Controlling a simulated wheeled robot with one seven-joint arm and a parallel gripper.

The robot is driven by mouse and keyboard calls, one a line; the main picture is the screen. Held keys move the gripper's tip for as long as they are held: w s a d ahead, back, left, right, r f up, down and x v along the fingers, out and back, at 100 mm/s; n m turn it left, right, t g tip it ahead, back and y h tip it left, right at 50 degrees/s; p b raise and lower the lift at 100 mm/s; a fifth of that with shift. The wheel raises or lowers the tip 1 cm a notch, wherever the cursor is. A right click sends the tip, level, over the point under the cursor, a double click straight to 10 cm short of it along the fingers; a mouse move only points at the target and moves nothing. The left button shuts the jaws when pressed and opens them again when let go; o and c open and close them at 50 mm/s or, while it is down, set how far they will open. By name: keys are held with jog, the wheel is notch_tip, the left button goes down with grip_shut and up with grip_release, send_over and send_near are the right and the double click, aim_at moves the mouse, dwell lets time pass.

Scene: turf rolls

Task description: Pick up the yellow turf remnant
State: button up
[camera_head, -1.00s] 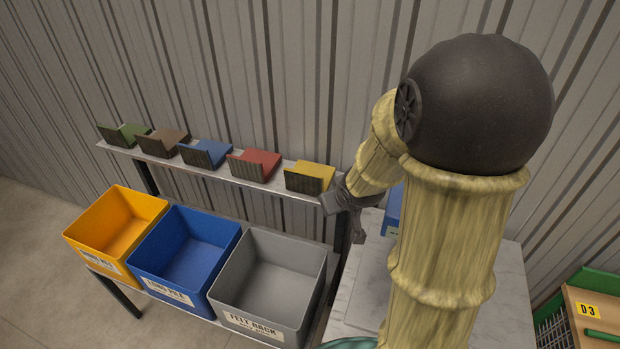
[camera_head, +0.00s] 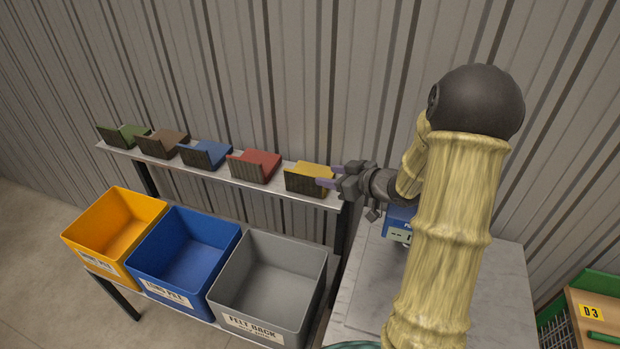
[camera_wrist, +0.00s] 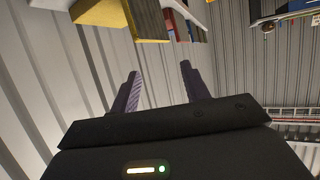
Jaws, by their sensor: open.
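The yellow turf remnant (camera_head: 306,170) sits at the right end of a narrow wall shelf in the head view, with a yellow upper face and a dark ribbed front panel. In the wrist view the remnant (camera_wrist: 148,20) shows at the top, beyond the fingertips. My gripper (camera_head: 328,176) is open with purple fingers, pointing left at the remnant's right end. In the head view the fingertips overlap the remnant's right edge; I cannot tell if they touch it. In the wrist view the space between the fingers (camera_wrist: 159,75) is empty.
Red (camera_head: 258,164), blue (camera_head: 208,151), brown (camera_head: 165,141) and green (camera_head: 126,133) remnants line the shelf (camera_head: 226,180) to the left. Orange (camera_head: 118,222), blue (camera_head: 185,250) and grey (camera_head: 270,285) bins stand below. A corrugated wall (camera_head: 270,80) rises close behind.

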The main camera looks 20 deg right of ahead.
send_near(297, 171)
jog(key=w+a, duration=0.1)
jog(key=w, duration=0.1)
jog(key=shift+w+a+f+p, duration=0.25)
jog(key=shift+a+f+p, duration=0.05)
jog(key=shift+f+p, duration=0.15)
jog(key=p+x, duration=0.1)
jog(key=x, duration=0.4)
jog(key=shift+a+f+p, duration=0.1)
jog(key=shift+f+p, duration=0.1)
jog(key=shift+p, duration=0.1)
jog(key=shift+s, duration=0.1)
grip_shut()
